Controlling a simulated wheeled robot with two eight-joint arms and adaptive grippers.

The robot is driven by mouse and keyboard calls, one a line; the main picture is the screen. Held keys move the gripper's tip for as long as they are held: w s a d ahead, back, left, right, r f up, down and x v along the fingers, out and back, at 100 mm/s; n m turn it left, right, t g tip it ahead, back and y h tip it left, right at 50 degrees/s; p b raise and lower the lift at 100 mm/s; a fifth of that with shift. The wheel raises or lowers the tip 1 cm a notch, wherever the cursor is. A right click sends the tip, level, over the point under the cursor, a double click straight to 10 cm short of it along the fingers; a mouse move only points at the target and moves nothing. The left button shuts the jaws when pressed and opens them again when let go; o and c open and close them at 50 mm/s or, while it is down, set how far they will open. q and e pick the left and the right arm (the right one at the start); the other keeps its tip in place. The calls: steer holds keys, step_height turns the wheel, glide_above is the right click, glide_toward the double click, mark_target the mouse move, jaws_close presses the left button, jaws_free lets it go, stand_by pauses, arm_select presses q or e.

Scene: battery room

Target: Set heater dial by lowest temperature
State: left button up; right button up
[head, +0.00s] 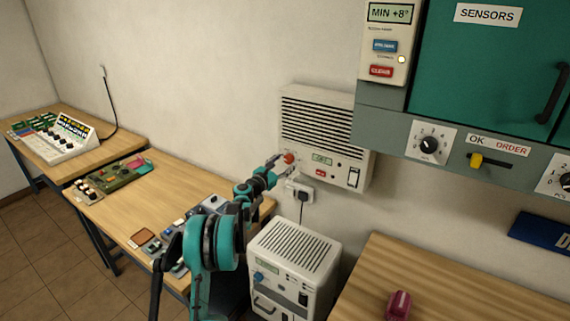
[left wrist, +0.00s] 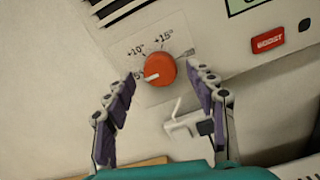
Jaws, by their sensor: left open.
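The heater (head: 318,130) is a cream wall unit with a slatted grille. Its orange-red dial (head: 289,158) is at its lower left. In the left wrist view the dial (left wrist: 160,70) has a white pointer aimed left at a partly hidden mark ending in 5°; +10° and +15° are printed above. My left gripper (head: 279,166) is open at the dial. In the left wrist view its purple-padded fingers (left wrist: 162,88) stand either side of the dial's lower part, and contact cannot be told. A display (head: 390,13) on the panel reads MIN +8°. My right gripper is out of view.
A red BOOST button (left wrist: 268,40) is right of the dial. A plug in a socket (head: 299,190) sits just below the heater. A white floor unit (head: 295,265) stands below. The teal SENSORS cabinet (head: 470,70) juts out at right. Wooden benches (head: 150,205) line the left.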

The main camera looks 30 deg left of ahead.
arm_select(q)
steer(key=shift+w, duration=0.45)
steer(key=c, duration=1.2)
steer(key=shift+o, duration=0.2)
steer(key=shift+m, duration=0.3)
steer(key=m+b, duration=0.1)
steer(key=m, duration=0.3)
steer(key=shift+m+b, duration=0.3)
steer(key=shift+m, duration=0.1)
steer(key=m+b, duration=0.1)
steer(key=m, duration=0.5)
steer(key=shift+m, duration=0.3)
